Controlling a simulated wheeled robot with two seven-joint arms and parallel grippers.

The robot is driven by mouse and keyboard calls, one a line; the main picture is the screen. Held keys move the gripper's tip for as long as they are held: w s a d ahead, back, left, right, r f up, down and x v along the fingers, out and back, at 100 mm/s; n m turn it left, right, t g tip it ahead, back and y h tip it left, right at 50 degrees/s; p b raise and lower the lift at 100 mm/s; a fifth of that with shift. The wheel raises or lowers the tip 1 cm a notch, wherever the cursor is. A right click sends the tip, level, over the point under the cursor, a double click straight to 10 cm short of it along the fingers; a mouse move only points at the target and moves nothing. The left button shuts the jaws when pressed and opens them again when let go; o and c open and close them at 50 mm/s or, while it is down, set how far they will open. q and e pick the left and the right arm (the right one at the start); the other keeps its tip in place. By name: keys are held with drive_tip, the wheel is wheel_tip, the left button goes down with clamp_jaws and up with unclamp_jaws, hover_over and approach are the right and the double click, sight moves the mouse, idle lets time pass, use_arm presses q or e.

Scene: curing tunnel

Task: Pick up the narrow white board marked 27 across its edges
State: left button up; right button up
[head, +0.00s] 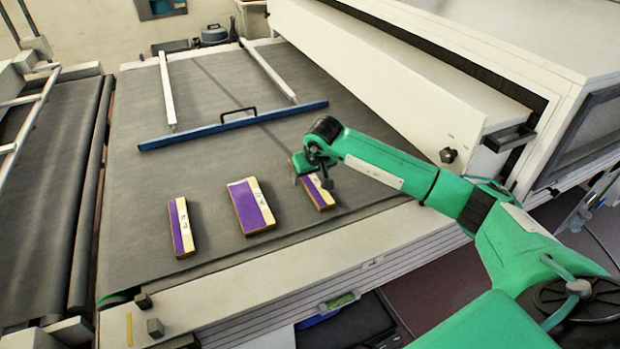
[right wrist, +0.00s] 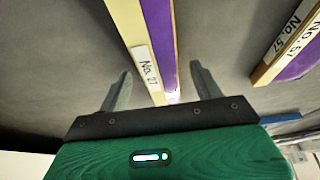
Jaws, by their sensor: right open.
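The narrow board marked 27 (head: 320,195) is the rightmost of the boards on the dark belt in the head view, half white and half purple, partly hidden by my right gripper. In the right wrist view, the board (right wrist: 155,30) runs away between the two fingers, with its "No. 27" label on the pale half. My right gripper (head: 313,180) is open, with one finger on each side of the board's long edges. I cannot tell whether the fingers touch it. My left gripper is not in view.
A wider purple and white board (head: 251,206) and another narrow one (head: 181,228) lie to the left on the belt. A blue bar (head: 232,125) with a black handle crosses the belt behind them. The white tunnel housing (head: 400,75) stands at the right.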

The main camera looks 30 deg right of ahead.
drive_tip(key=shift+f, duration=0.15)
drive_tip(key=c, duration=1.1)
